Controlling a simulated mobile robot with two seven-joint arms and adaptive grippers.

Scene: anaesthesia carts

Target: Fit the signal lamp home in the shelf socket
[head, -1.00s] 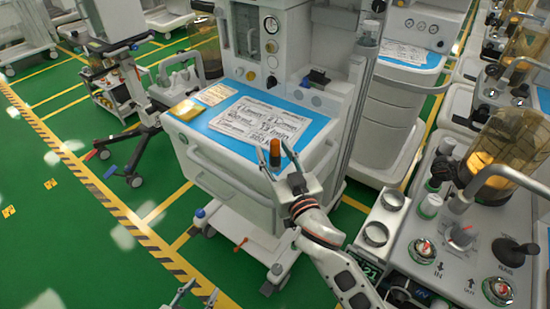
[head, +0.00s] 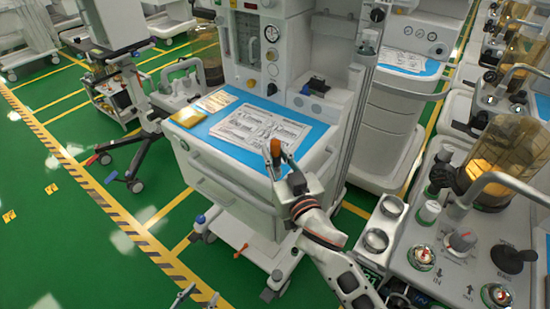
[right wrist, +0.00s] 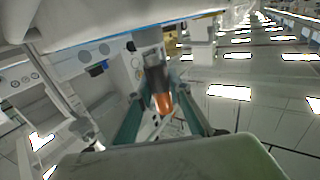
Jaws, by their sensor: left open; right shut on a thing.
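The signal lamp, an orange cap (head: 275,147) on a dark base, is held between the fingers of my right gripper (head: 277,158). It is in front of the blue top of the cart and seems above its front edge. In the right wrist view the lamp (right wrist: 161,101) sits between the two greenish fingers, its dark end pointing away. My left gripper (head: 197,297) shows only its fingertips at the bottom edge, open and empty, low over the floor. I cannot make out the shelf socket.
The cart's blue top (head: 315,135) carries a printed sheet (head: 258,130) and a yellow pad (head: 188,117). A dark item (head: 316,86) is on the cart's upright back part. A machine with an amber canister (head: 498,160) is at the right. Green floor is free at left.

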